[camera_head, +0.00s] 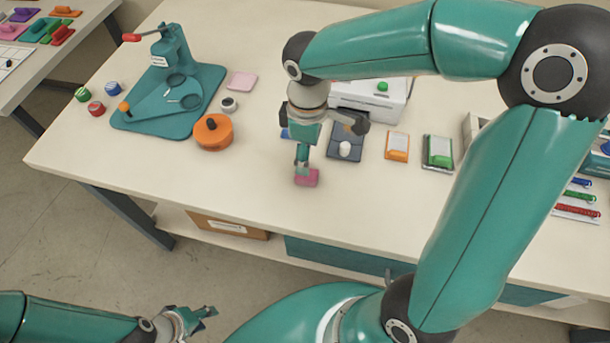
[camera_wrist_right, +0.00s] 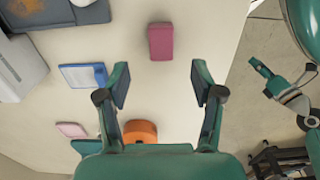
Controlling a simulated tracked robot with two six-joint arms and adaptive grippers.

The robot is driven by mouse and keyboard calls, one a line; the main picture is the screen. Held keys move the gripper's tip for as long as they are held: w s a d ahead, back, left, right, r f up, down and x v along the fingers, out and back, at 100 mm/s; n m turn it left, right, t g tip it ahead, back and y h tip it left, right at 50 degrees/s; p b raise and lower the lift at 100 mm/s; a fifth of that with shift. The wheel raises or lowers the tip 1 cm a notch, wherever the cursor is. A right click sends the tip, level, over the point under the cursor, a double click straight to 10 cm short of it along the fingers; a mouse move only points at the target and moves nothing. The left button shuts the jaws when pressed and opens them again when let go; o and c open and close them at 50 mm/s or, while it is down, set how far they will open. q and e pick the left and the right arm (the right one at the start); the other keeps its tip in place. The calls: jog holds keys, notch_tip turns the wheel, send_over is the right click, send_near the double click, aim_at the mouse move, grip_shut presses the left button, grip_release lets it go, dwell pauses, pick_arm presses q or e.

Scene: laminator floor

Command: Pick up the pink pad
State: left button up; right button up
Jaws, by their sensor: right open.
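The pink pad (camera_head: 309,179), a small darker pink block, lies on the white tabletop near its front edge. It also shows in the right wrist view (camera_wrist_right: 160,42), centred left to right and above the fingertips in the picture. My right gripper (camera_head: 302,165) points down over the pad in the head view and partly covers it. Its two fingers stand wide apart in the wrist view (camera_wrist_right: 161,82), with nothing between them. My left gripper (camera_head: 203,313) is off the table's front, low in the head view. Its fingers look spread and empty in the wrist view (camera_wrist_right: 281,70).
A flat light pink piece (camera_head: 242,81) lies by the teal press (camera_head: 190,110). An orange round container (camera_head: 213,133), a dark tray (camera_head: 345,142) and a white machine (camera_head: 370,102) stand nearby. A blue-edged block (camera_wrist_right: 82,76) lies close to the pad. The tabletop around the pad is clear.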

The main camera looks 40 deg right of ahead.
jog(key=shift+a+f, duration=0.1)
jog(key=shift+f, duration=3.4)
jog(key=c, duration=1)
